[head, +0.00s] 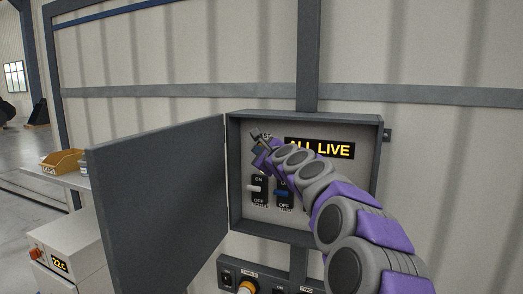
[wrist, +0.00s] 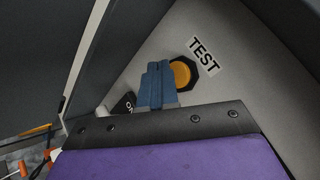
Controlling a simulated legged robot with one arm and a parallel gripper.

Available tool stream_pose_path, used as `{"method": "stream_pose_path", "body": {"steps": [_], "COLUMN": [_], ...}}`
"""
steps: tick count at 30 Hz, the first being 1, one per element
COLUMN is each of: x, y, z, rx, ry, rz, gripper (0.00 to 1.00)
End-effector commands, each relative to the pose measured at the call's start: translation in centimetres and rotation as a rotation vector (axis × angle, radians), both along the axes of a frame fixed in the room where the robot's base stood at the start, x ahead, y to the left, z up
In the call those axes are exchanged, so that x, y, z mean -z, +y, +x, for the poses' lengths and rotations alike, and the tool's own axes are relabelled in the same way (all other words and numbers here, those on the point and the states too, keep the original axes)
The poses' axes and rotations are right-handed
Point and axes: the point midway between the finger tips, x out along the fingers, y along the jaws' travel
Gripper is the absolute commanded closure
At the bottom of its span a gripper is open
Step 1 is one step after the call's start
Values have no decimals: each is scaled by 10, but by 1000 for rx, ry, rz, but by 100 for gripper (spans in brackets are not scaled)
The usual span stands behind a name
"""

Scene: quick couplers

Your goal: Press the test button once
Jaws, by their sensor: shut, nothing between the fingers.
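The test button (wrist: 181,73) is a round orange button in a dark surround, beside a white TEST label (wrist: 204,55) in the wrist view. In the head view my arm and gripper hide it. My gripper (wrist: 155,68) is shut and empty, its blue fingertips just left of the button and partly overlapping its edge in the picture. I cannot tell whether they touch it. In the head view my gripper (head: 256,136) is at the upper left inside the open grey cabinet (head: 379,190).
The cabinet door (head: 160,200) stands open at the left. A display reading ALL LIVE (head: 335,149) is partly behind my arm. ON/OFF switches, one white (head: 255,189) and one blue (head: 281,193), sit below my gripper. A lower panel (head: 228,272) is under the cabinet.

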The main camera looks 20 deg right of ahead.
Motion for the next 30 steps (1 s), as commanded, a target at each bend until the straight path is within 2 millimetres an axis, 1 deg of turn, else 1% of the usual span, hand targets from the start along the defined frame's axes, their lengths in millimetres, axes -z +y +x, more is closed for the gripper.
{"method": "stream_pose_path", "body": {"steps": [30], "x": [-2], "y": [-6], "z": [5], "rx": [0], "ry": [0], "rz": [0], "gripper": [100]}}
